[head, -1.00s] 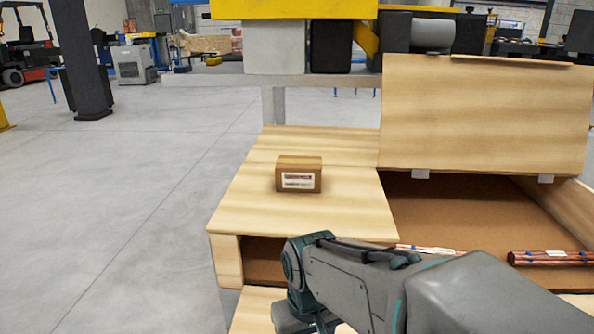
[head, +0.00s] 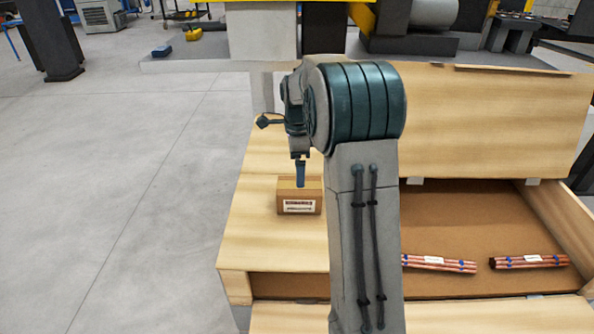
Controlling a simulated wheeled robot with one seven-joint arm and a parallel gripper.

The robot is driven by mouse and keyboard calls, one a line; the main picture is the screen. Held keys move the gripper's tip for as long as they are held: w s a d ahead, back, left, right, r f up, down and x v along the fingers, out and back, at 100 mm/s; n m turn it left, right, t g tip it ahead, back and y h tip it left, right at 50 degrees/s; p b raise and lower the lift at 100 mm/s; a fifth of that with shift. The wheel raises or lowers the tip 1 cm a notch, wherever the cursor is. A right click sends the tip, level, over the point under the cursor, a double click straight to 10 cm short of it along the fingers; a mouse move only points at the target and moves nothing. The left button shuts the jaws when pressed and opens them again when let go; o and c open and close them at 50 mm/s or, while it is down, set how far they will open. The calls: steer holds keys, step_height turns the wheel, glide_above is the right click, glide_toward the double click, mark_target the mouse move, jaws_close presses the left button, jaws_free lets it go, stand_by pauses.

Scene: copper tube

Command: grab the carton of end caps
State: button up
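The carton of end caps (head: 299,201) is a small brown box with a white label on its front. It stands upright on the closed wooden lid at the left of the crate. My gripper (head: 300,183) is above the carton, its visible finger pointing down at the box's top. I see the gripper side-on, so only one finger shows and its opening is hidden. I cannot tell whether the finger touches the carton. My arm covers the lid just right of the carton.
The crate's right part is open, its lid (head: 500,115) raised at the back. Bundles of copper tubes (head: 438,264) and (head: 530,262) lie inside. A grey machine base (head: 200,64) stands behind the crate. The floor (head: 130,200) at the left is clear.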

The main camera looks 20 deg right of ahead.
mark_target(299, 194)
steer(key=shift+w+d+r+m, duration=0.3)
steer(key=shift+w+m, duration=0.1)
steer(key=shift+w, duration=0.25)
steer(key=shift+w+f, duration=0.15)
steer(key=shift+w, duration=0.1)
steer(key=shift+m, duration=0.3)
steer(key=f, duration=0.7)
steer(key=shift+d+f, duration=0.15)
steer(key=shift+d, duration=0.25)
steer(key=shift+s+a+f, duration=0.1)
steer(key=shift+a+f, duration=0.05)
steer(key=shift+f, duration=3)
steer(key=c, duration=1)
steer(key=shift+c, duration=0.5)
steer(key=shift+r, duration=0.15)
